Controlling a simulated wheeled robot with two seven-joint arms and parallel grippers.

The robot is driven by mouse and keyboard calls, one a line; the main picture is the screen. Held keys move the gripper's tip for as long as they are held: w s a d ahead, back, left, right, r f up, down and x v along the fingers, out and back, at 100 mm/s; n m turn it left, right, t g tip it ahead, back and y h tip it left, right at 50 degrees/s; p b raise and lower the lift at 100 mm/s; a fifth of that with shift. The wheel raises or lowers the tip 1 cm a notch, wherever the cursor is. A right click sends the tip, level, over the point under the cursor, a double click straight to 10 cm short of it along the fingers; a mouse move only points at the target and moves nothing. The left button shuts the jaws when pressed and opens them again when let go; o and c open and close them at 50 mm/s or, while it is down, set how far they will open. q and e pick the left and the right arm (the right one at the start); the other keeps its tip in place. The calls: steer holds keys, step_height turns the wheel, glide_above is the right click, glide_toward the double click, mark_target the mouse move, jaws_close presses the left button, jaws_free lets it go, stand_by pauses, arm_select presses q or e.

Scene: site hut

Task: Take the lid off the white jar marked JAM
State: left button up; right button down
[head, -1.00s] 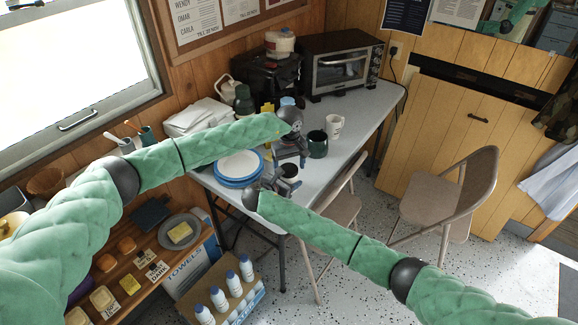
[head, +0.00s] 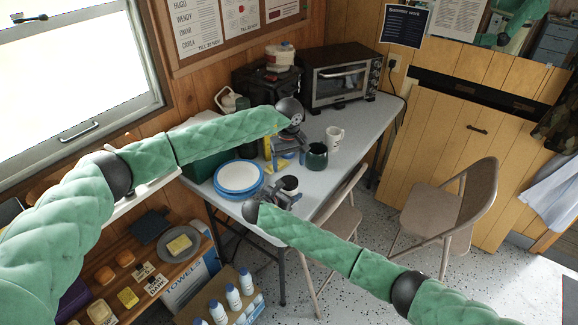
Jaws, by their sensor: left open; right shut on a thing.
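A small round jar (head: 290,184) with a dark top and a pale side stands near the table's front edge; I cannot read any marking on it. I cannot tell whether the dark top is a lid or an open mouth. My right gripper (head: 284,196) is shut on this jar from the front left and hides part of its side. My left gripper (head: 299,143) is open above and behind the jar, apart from it, with its fingers pointing down. No loose lid can be made out.
Blue-rimmed plates (head: 239,178) are left of the jar. A dark green mug (head: 317,156) and a white mug (head: 335,137) stand behind it to the right. A toaster oven (head: 341,77) is at the back. The right side of the table (head: 362,130) is clear. A chair (head: 340,213) is close in front.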

mark_target(289, 181)
arm_select(q)
steer(key=m, duration=0.1)
steer(key=r+m, duration=0.1)
steer(key=a+m, duration=0.1)
steer(key=shift+s+r+m+y, duration=0.3)
steer(key=shift+r, duration=0.1)
steer(key=shift+s+d+f+m, duration=0.2)
steer(key=shift+d+m, duration=0.05)
steer(key=shift+m, duration=0.25)
steer(key=shift+d+m, duration=0.3)
steer(key=shift+m, duration=0.8)
steer(key=shift+s+f, duration=0.1)
steer(key=shift+f, duration=3.9)
steer(key=shift+c, duration=0.3)
